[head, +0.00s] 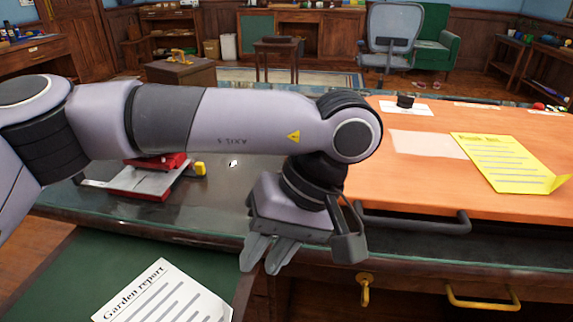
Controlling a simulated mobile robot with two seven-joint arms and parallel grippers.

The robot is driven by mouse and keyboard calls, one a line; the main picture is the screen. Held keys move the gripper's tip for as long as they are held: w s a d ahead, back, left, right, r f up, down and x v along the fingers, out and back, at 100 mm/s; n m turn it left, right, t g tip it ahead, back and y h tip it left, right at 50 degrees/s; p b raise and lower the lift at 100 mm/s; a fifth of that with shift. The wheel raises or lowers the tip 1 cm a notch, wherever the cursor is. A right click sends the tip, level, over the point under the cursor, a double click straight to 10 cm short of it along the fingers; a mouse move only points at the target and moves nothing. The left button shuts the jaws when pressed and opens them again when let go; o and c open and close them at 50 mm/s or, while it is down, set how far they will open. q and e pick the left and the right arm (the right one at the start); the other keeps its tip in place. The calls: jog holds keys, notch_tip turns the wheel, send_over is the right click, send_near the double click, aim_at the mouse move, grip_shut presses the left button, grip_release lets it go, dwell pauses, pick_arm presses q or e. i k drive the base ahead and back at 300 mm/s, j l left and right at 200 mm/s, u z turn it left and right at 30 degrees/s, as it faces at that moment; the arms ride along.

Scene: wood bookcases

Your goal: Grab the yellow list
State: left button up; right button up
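The yellow list (500,162) is a yellow sheet with a heading and printed lines. It lies on the orange board at the right of the head view, with its lower right corner curled up. My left gripper (306,252) points down near the front edge of the desk, left of the list and well apart from it. Its fingers are spread with a gap between them, and I see nothing held. My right gripper is out of view.
The orange board (420,195) has a dark handle (415,219) at its front left, a pale sheet (427,144) and a small black object (405,101). A red and grey device (150,178) stands behind my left arm. A "Garden report" paper (165,295) lies front left.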

aim_at(510, 168)
jog(key=k, duration=1)
